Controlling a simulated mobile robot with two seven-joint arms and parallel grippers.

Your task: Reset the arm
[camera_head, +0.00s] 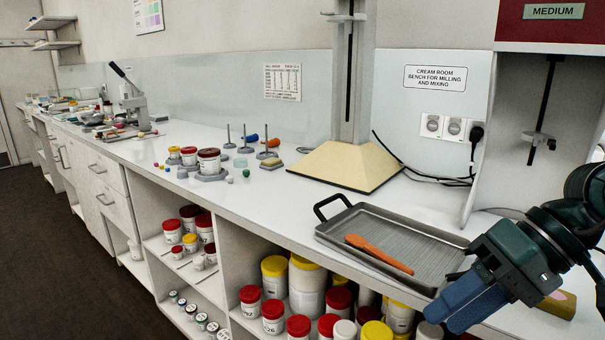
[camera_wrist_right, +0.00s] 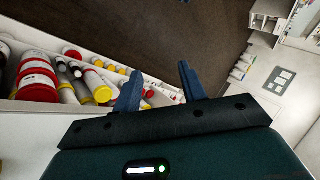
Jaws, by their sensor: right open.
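My right gripper (camera_head: 466,302) is at the lower right of the head view, in front of the bench edge beside the metal tray's right corner. In the right wrist view its two blue fingers (camera_wrist_right: 160,88) stand apart with nothing between them. Beyond them are the dark floor and the shelf of jars. My left gripper is in neither view.
A grey metal tray (camera_head: 345,219) with an orange spatula (camera_head: 378,254) lies on the white bench (camera_head: 290,212). A beige-based stand (camera_head: 345,166) is behind it. Lidded jars (camera_head: 307,285) fill the shelves below. A yellowish block (camera_head: 558,304) lies right of my gripper. Brown floor (camera_head: 65,255) is clear.

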